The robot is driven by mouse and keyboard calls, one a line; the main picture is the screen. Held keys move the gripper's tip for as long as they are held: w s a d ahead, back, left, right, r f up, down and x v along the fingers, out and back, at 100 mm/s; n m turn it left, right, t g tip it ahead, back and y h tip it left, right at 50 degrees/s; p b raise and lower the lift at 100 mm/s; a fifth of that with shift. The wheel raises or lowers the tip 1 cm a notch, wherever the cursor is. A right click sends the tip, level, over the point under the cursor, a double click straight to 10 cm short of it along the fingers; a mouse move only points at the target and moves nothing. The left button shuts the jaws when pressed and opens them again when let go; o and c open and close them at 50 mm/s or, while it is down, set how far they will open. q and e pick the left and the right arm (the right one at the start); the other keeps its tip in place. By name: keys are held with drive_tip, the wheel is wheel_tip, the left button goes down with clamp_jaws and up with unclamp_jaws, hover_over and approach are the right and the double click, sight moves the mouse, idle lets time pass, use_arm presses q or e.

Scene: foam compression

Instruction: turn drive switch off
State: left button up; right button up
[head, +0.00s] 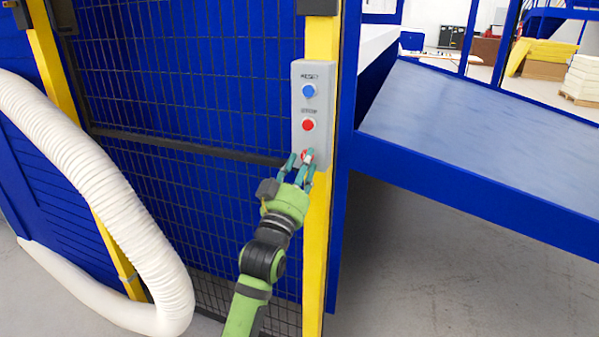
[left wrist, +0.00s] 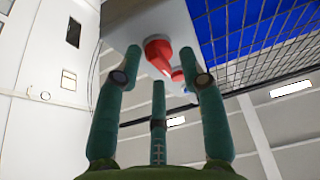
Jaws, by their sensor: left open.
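A grey control box (head: 324,112) is mounted on a yellow post. It carries a blue button (head: 308,91), a red button (head: 308,125) below it and a red drive switch (head: 307,156) at the bottom. My left gripper (head: 302,166) is open, its teal fingers around the drive switch and partly covering it. In the left wrist view the red switch (left wrist: 158,50) shows between and beyond the spread fingers of my left gripper (left wrist: 155,78). Whether any finger touches it, I cannot tell. My right gripper is not in view.
A dark mesh fence (head: 190,80) stands left of the yellow post (head: 318,235). A white corrugated hose (head: 115,190) curves at the left. A blue-framed table with a grey top (head: 470,130) extends to the right. The floor below it is clear.

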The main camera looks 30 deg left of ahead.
use_arm(q)
drive_tip(key=v, duration=1.2)
drive_tip(key=shift+r, duration=0.15)
